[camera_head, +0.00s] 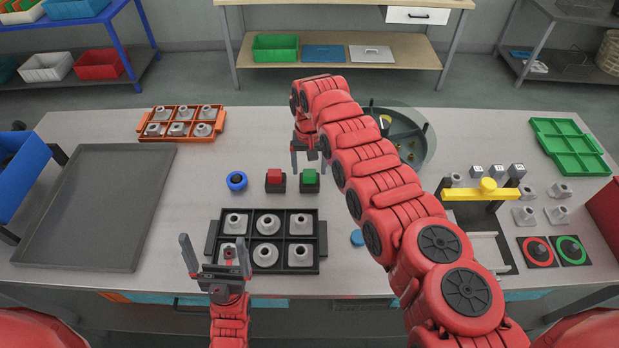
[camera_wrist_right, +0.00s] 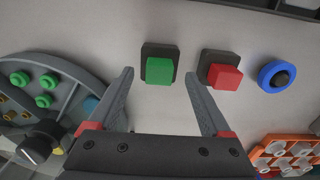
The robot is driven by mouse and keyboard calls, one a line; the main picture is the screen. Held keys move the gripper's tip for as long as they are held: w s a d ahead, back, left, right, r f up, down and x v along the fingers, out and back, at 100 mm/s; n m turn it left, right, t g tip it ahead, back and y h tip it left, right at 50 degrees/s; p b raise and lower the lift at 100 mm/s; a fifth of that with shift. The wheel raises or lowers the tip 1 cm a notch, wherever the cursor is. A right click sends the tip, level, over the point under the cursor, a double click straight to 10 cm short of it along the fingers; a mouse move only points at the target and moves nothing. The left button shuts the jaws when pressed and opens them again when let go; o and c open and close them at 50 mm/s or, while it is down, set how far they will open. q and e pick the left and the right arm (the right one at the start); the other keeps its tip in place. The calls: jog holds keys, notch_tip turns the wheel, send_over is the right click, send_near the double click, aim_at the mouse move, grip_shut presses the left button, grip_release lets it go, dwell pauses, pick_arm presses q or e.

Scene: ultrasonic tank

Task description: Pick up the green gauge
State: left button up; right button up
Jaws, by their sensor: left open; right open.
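A green block on a dark square base, which I take for the green gauge (camera_head: 309,177), stands on the grey bench. In the right wrist view the green gauge (camera_wrist_right: 160,70) is just beyond and between my fingertips. My right gripper (camera_head: 309,156) is open and empty, pointing down near the gauge. It also shows in the right wrist view (camera_wrist_right: 159,78), with its fingers spread apart and not closed on the gauge. My left gripper (camera_head: 213,246) is open and empty, at the left end of the black tray.
A red block (camera_head: 275,177) on a similar base stands close left of the gauge, with a blue ring (camera_head: 237,181) further left. A black tray (camera_head: 322,252) with several grey fittings lies in front. A round divided tray (camera_head: 402,125) is behind my right arm.

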aim_at(309, 174)
notch_tip(309, 174, down, 4)
jog(key=shift+r+b, duration=0.1)
jog(key=shift+b, duration=0.95)
jog(key=shift+r, duration=0.1)
jog(key=shift+c, duration=1)
grip_shut()
